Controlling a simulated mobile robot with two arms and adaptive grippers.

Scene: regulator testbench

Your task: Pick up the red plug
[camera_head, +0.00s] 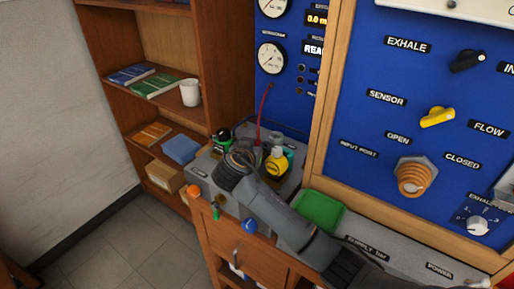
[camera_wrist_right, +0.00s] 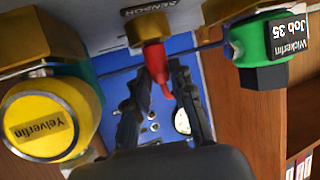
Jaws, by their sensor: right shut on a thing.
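The red plug (camera_wrist_right: 154,62) is in the middle of the right wrist view, up against a brass fitting (camera_wrist_right: 142,28) under a label reading SENSOR. A bent red end extends from it. My right gripper (camera_wrist_right: 157,85) has a dark finger on either side of the plug and is shut on it. In the head view my right gripper (camera_head: 240,154) is over the grey bench and hides the plug. A thin red hose (camera_head: 262,106) rises just behind it. My left gripper is not in view.
A yellow regulator (camera_head: 276,164) marked Yelverfin in the wrist view and a green-capped one (camera_wrist_right: 268,45) marked Wickerfin stand close on either side. A green tray (camera_head: 320,211) is to the right. A blue panel (camera_head: 350,110) rises behind; a wooden shelf (camera_head: 205,60) is at left.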

